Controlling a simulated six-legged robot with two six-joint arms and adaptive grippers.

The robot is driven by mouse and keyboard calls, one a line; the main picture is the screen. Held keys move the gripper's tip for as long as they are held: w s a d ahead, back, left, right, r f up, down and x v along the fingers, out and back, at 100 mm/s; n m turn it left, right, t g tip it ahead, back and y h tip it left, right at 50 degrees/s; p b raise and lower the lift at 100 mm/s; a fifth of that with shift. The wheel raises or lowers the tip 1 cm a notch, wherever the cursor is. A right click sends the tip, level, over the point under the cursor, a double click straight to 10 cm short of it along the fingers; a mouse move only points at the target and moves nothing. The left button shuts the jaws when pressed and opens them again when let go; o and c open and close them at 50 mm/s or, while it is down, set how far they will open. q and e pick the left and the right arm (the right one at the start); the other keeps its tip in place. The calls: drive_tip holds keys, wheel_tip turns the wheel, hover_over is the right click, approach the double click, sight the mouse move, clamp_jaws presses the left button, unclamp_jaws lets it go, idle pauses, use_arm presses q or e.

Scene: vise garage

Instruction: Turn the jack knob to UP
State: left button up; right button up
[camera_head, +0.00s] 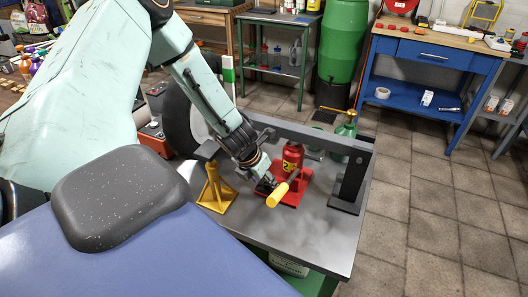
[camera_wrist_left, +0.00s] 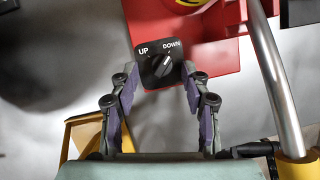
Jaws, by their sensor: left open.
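The jack (camera_head: 292,160) is a red bottle on a red base, standing on the grey table; its red base (camera_wrist_left: 215,50) shows in the left wrist view. The black jack knob (camera_wrist_left: 163,66) sits on a small dark plate marked UP at left and DOWN at right. Its pale pointer line slants up and right, toward DOWN. My left gripper (camera_head: 265,184) is low at the jack's left front. In the left wrist view, its fingers (camera_wrist_left: 161,80) are open, one toward each side of the knob plate, holding nothing. Whether they touch it, I cannot tell. My right gripper is not in view.
The jack's handle with a yellow grip (camera_head: 278,195) sticks out close beside my gripper. A yellow stand (camera_head: 214,192) is to the left. A dark beam (camera_head: 318,136) crosses above the jack to an upright. A green bottle (camera_head: 346,130) stands behind. The table's front right (camera_head: 315,240) is clear.

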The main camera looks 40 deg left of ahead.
use_arm(q)
drive_tip(key=shift+w+d+f, duration=0.15)
drive_tip(key=shift+d, duration=0.05)
drive_tip(key=shift+w+a+f, duration=0.1)
drive_tip(key=shift+a+f, duration=0.05)
drive_tip(key=c, duration=0.4)
clamp_jaws()
